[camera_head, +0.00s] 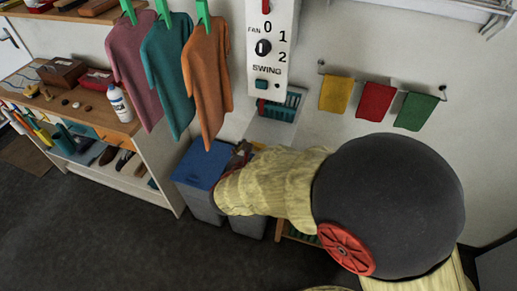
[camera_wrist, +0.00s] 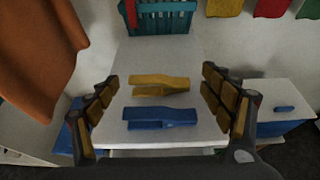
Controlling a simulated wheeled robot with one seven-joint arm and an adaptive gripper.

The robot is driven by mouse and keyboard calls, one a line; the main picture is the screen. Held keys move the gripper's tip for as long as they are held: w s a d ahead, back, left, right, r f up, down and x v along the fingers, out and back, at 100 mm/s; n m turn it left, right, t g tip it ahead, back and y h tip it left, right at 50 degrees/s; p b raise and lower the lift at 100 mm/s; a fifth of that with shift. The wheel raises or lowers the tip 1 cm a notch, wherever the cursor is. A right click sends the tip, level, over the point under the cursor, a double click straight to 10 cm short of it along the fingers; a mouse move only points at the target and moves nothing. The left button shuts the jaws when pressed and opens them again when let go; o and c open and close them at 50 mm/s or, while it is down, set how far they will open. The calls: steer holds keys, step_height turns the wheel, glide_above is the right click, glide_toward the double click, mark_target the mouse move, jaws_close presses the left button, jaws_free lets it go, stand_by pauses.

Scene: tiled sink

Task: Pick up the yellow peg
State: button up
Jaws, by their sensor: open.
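The yellow peg (camera_wrist: 160,80), a clothes peg, lies crosswise on a white surface (camera_wrist: 185,52) in the wrist view. A blue peg (camera_wrist: 160,118) lies parallel to it, nearer the camera. My gripper (camera_wrist: 160,86) is open, with one finger left and one right of the pegs; nothing is held. The pegs appear in the gap between the fingers; I cannot tell how far above the surface the fingertips are. In the head view my arm hides the pegs and most of the gripper.
A teal basket (camera_wrist: 163,17) stands at the far end of the white surface. An orange shirt (camera_wrist: 38,50) hangs close on the left. A blue-lidded bin (camera_head: 203,163) stands below. Yellow, red and green cloths (camera_head: 375,101) hang on the wall at right.

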steer(key=shift+w, duration=0.15)
steer(key=shift+c, duration=0.9)
steer(key=c, duration=0.7)
steer(key=shift+c, duration=0.2)
